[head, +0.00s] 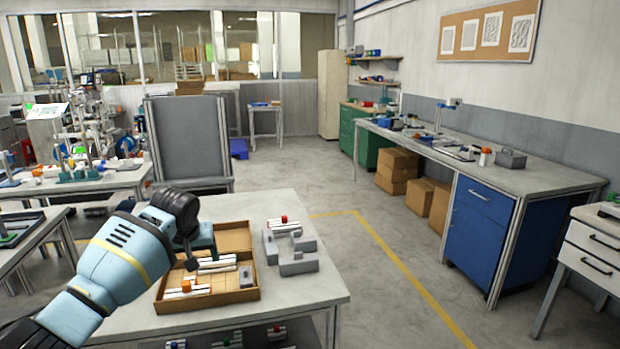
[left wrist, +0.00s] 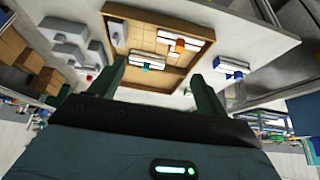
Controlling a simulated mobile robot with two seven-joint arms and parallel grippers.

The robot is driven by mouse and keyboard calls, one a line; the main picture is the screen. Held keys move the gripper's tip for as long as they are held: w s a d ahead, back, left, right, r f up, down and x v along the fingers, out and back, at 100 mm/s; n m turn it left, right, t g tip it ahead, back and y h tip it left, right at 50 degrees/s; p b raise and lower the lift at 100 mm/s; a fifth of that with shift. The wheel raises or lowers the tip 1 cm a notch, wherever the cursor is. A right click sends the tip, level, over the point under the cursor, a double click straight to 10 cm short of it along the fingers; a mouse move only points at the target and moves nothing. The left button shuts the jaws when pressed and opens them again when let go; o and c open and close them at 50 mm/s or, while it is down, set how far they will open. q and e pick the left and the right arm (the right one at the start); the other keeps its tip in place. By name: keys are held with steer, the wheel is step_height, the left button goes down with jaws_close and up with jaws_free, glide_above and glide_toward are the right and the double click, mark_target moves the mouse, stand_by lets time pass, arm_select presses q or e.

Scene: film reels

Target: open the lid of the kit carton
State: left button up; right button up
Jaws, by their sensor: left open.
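The kit carton (head: 224,299) is a brown cardboard box on the near table. Its inside is visible, with white parts and an orange block. A bare cardboard panel (head: 234,238) shows at its far side; I cannot tell whether this is the lid folded back. The carton also shows in the left wrist view (left wrist: 207,34), above and between my fingers. My left gripper (head: 192,258) is over the carton's left side, hiding part of it. Its two fingers are apart with nothing held between them in the left wrist view (left wrist: 158,78). My right gripper is out of view.
Grey blocks (head: 298,266) and a white part with a red piece (head: 283,223) lie on the table right of the carton. The table (head: 312,296) is bare towards its front right. Clear floor and a blue-fronted workbench (head: 477,232) lie further right.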

arm_select(q)
steer(key=s+d+f+m+h, duration=0.1)
steer(key=s+d+f, duration=0.4)
steer(key=f, duration=0.5)
steer(key=s+d+f+m+t+h, duration=0.1)
steer(key=s+d+f+m+h, duration=0.15)
steer(key=s+f, duration=0.6)
steer(key=s+d+f+m, duration=0.1)
steer(key=s+d+f, duration=0.3)
steer(key=f, duration=0.7)
steer(key=s+f+t+h, duration=0.1)
steer(key=s+f, duration=0.2)
steer(key=s, duration=0.5)
steer(key=s+f, duration=0.4)
steer(key=s, duration=0.4)
steer(key=s+a+r, duration=0.1)
steer(key=s+a, duration=0.1)
steer(key=s, duration=0.7)
steer(key=s+a+r+t+y, duration=0.1)
steer(key=s+a, duration=0.1)
steer(key=s, duration=0.8)
steer(key=shift+a+m, duration=0.1)
steer(key=shift+m, duration=0.15)
steer(key=shift+c, duration=0.2)
